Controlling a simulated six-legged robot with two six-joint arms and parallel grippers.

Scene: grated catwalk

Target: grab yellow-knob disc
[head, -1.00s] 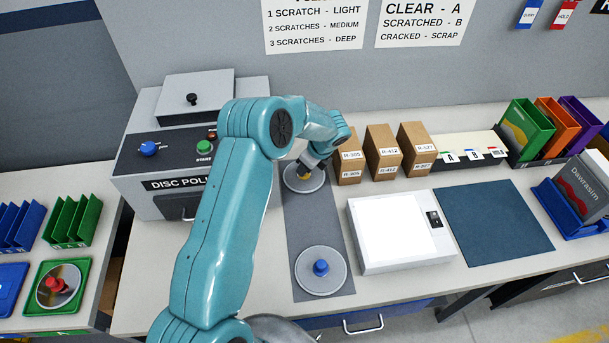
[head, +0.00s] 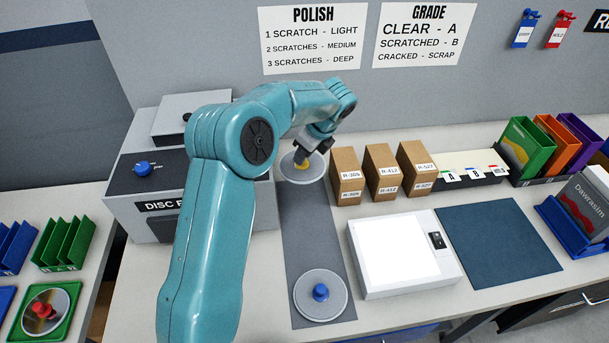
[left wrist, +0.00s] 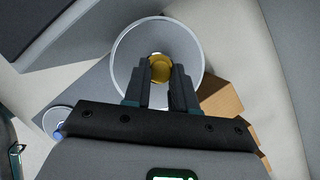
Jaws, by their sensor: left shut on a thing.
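The yellow-knob disc (head: 290,168) is a round grey disc at the far end of the dark grey mat (head: 308,235). Its yellow knob (left wrist: 160,68) shows in the left wrist view between my two fingers. My left gripper (head: 306,158) comes down on the disc from above and is shut on the yellow knob. In the head view the gripper covers part of the disc and most of the knob. I cannot tell whether the disc is lifted off the mat. My right gripper is not in view.
A blue-knob disc (head: 320,294) lies at the near end of the mat. Cardboard boxes (head: 347,176) stand just right of my gripper. The disc polisher (head: 150,210) is at left, partly behind my arm. A white light panel (head: 400,250) and a dark blue mat (head: 497,242) lie to the right.

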